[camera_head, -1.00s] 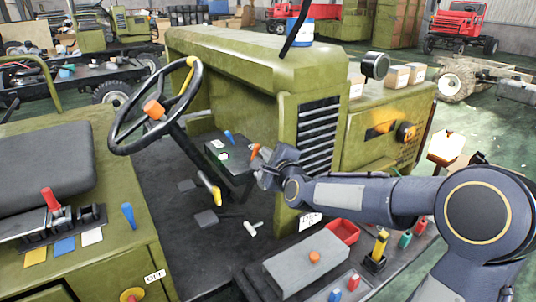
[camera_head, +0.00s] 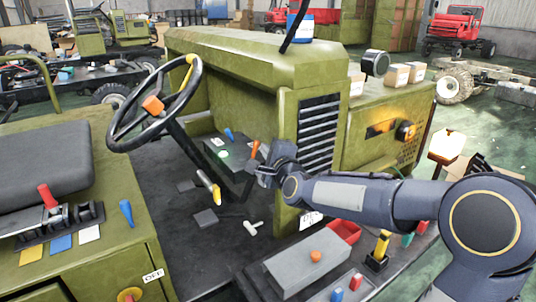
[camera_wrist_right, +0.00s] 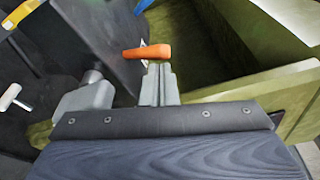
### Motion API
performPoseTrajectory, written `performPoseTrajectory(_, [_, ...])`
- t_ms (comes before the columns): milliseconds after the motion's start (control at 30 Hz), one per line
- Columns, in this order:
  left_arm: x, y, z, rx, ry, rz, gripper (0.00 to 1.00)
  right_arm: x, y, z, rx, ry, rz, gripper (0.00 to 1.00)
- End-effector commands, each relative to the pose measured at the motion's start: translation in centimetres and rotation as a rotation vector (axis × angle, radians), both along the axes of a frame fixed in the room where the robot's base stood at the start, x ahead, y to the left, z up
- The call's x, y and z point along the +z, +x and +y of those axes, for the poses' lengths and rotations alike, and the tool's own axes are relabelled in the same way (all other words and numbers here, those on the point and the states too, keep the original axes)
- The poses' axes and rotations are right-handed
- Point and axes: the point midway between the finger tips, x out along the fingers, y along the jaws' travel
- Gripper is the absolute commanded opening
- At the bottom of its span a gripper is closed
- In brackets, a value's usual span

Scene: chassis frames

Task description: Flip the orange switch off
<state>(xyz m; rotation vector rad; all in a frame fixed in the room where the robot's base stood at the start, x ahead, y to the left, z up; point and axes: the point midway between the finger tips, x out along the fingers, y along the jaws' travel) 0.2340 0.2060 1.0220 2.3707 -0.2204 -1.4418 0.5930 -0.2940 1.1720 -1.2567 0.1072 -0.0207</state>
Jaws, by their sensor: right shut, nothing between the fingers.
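The orange switch (camera_head: 255,149) stands at the right end of the dark control panel (camera_head: 236,168) beside the tractor hood. Its orange lever (camera_wrist_right: 147,51) also shows in the right wrist view, just beyond my fingertips. My right gripper (camera_head: 264,174) is shut and empty, just right of and below the lever in the head view. In the wrist view the closed fingers (camera_wrist_right: 159,72) overlap the lever's lower edge; I cannot tell whether they touch it. The switch base is mostly hidden. My left gripper is not in view.
A blue lever (camera_head: 228,134) and a green light (camera_head: 223,155) are on the same panel. The steering wheel (camera_head: 154,105) is to the left, a yellow-tipped lever (camera_head: 213,191) below. The green hood and grille (camera_head: 318,135) stand close behind my gripper.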

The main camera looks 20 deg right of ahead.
Motion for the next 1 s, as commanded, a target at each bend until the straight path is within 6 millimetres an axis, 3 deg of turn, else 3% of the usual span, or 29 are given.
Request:
performPoseTrajectory(700, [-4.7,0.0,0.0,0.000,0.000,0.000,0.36,0.4,-0.2,1.7,0.001,-0.471,-0.068,0.00])
performPoseTrajectory(1000, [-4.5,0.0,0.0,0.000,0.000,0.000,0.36,0.6,-0.2,1.6,0.001,-0.468,-0.066,0.00])
